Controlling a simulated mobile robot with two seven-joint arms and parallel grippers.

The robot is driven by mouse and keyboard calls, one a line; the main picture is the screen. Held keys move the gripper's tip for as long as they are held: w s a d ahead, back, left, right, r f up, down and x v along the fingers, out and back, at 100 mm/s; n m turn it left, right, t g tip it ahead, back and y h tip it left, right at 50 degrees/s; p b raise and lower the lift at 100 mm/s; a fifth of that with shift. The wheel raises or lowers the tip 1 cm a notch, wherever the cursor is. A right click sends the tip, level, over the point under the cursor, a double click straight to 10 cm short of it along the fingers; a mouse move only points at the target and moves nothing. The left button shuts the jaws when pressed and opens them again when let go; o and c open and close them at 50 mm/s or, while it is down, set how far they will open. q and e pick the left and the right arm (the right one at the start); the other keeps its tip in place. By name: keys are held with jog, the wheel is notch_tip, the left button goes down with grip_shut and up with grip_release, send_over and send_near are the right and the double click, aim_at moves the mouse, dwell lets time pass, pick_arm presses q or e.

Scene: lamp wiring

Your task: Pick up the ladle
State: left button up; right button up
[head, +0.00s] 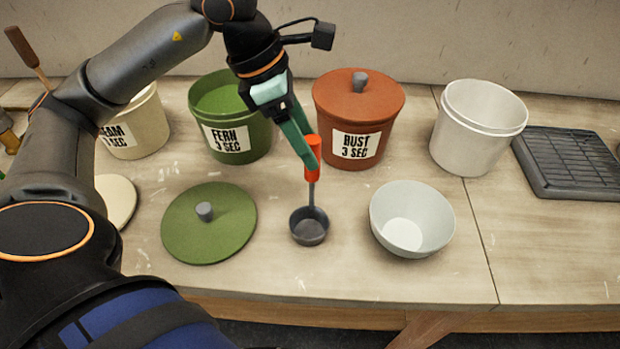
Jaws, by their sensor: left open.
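The ladle has a dark grey cup (309,226) that rests on the bench, with a thin stem rising to an orange handle (313,172). The ladle stands upright between the green lid and the white bowl. My left gripper (312,155) comes down from above with its green fingers at the orange handle. The fingers are open, and one overlaps the handle's upper part in the picture. I cannot tell whether they touch it. My right gripper is not in view.
Behind stand a green FERN pot (230,118), a lidded RUST pot (357,115), a cream pot (137,125) and a white pot (478,128). A green lid (228,228) lies left, a white bowl (412,218) right. A dark ribbed tray (572,163) lies far right.

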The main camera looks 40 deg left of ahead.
pick_arm(q)
jog(key=shift+x, duration=1.4)
jog(key=shift+a, duration=0.1)
grip_shut()
jog(key=shift+r, duration=0.1)
